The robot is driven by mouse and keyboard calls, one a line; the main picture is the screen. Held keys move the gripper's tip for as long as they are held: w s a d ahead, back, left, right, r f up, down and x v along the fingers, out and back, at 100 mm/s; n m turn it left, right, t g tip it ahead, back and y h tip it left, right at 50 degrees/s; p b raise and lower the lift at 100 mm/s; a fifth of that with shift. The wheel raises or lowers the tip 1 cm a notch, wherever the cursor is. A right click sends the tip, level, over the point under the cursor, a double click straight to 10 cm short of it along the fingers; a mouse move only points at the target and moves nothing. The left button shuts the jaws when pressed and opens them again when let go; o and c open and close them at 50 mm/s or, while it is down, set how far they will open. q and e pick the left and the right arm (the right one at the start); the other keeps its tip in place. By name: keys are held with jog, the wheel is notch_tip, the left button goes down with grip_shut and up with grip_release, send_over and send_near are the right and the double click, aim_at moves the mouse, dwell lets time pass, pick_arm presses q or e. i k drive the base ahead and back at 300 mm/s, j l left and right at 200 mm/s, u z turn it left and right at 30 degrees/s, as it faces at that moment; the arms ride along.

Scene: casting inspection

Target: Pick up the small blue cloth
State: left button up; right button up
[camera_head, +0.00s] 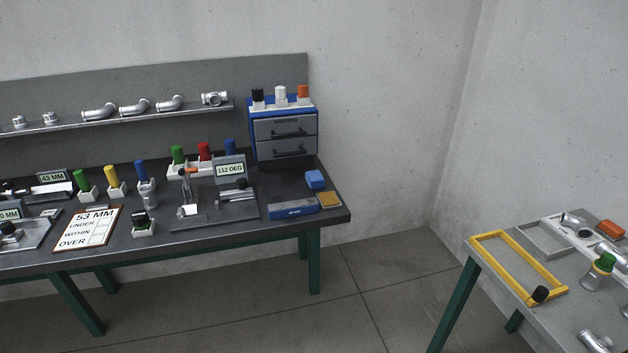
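A small bright blue item (316,179), which looks like the folded blue cloth, lies near the right end of the dark workbench (275,182). It sits in front of the drawer cabinet and behind a flat blue box. It is too small to make out its fabric or folds. Nothing visible covers it. Neither of my grippers is in view.
A blue box (293,211) and a tan pad (329,200) lie at the bench's front right corner. A drawer cabinet (285,133) stands behind. A gauge with a display (230,169) is to the left. A second table (500,285) with a yellow frame (490,237) stands right, across open floor.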

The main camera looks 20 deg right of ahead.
aim_at(315, 179)
jog(key=i+l, duration=0.15)
jog(key=i, duration=0.25)
jog(key=i+l, duration=0.2)
jog(key=i, duration=0.25)
jog(key=i+l, duration=0.2)
jog(key=i, duration=0.2)
jog(key=i+l, duration=0.15)
jog(key=i, duration=0.3)
jog(key=k+z, duration=0.05)
